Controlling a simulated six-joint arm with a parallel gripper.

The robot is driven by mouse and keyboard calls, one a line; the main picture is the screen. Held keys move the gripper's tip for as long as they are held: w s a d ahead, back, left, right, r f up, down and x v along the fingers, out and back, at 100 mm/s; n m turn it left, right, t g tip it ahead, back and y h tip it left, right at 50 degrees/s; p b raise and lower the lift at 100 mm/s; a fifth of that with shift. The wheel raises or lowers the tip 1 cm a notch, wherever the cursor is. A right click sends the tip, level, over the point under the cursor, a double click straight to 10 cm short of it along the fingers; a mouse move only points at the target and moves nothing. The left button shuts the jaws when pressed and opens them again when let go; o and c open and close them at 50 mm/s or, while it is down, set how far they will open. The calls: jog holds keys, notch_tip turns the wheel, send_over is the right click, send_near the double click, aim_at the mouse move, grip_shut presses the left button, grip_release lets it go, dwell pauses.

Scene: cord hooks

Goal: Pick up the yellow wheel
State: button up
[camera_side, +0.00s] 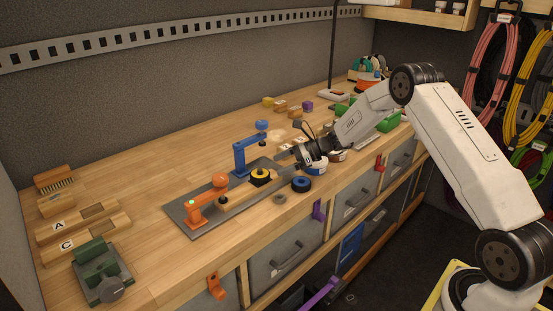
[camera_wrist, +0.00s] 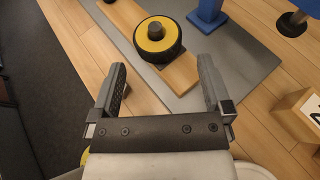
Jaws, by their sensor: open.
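In the side view my gripper (camera_side: 290,155) is to the right of the wheel, above the bench.
Jars stand under my wrist. Wooden blocks marked A (camera_side: 80,222) and C (camera_side: 85,243), and a green clamp (camera_side: 100,272), are at left.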

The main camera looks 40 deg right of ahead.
aim_at(263, 172)
jog(key=shift+x, duration=0.8)
jog(key=shift+x, duration=2.6)
jog(key=shift+s+a, duration=0.1)
jog(key=shift+s, duration=0.05)
jog(key=c, duration=1.1)
